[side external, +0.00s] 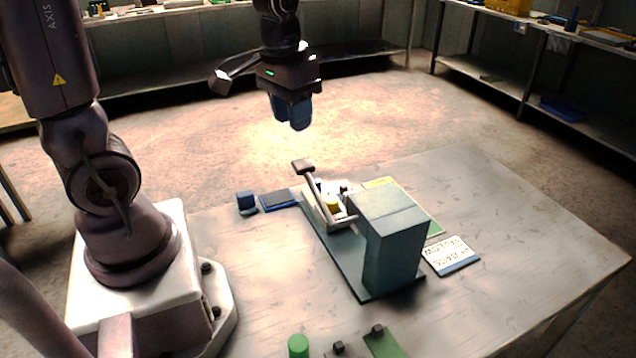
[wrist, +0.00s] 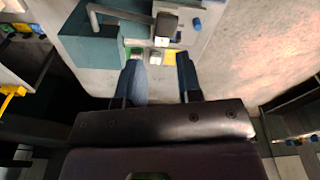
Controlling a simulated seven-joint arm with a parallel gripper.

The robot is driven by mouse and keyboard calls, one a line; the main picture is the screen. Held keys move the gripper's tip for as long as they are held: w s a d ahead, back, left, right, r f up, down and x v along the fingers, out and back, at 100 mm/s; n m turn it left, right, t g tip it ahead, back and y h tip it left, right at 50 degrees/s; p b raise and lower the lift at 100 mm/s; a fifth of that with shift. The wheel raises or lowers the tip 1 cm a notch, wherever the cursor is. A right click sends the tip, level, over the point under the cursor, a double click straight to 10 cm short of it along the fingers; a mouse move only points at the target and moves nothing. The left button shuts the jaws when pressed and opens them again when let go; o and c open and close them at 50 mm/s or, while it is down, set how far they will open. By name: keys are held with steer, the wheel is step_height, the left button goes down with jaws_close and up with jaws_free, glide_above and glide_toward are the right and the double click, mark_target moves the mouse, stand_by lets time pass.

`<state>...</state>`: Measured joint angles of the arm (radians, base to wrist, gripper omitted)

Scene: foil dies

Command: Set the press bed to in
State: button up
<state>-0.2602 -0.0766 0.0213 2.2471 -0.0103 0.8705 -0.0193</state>
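The press is a tall teal-grey block (side external: 393,250) on a flat teal base plate (side external: 343,262). A pale part with a yellow piece (side external: 333,204) sits behind the lever, partly hidden; I cannot tell whether the bed is in or out. My gripper (side external: 292,122) hangs well above the table's far edge, fingers down and empty. In the wrist view its two dark blue fingers (wrist: 158,60) stand apart.
Left of the press lie a blue block (side external: 246,200) and a dark blue pad (side external: 279,199). A lettered white card (side external: 450,254) lies right of it. The table's right side is clear.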

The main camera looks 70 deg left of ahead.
mark_target(317, 180)
steer(key=w+a+f+n+g, duration=0.1)
steer(key=w+a+f+n, duration=0.3)
steer(key=w+a+f, duration=0.65)
steer(key=f, duration=0.4)
steer(key=s+f, duration=0.1)
steer(key=f, duration=0.8)
steer(key=shift+s+a+f, duration=0.15)
steer(key=shift+a+f, duration=0.2)
jaws_close()
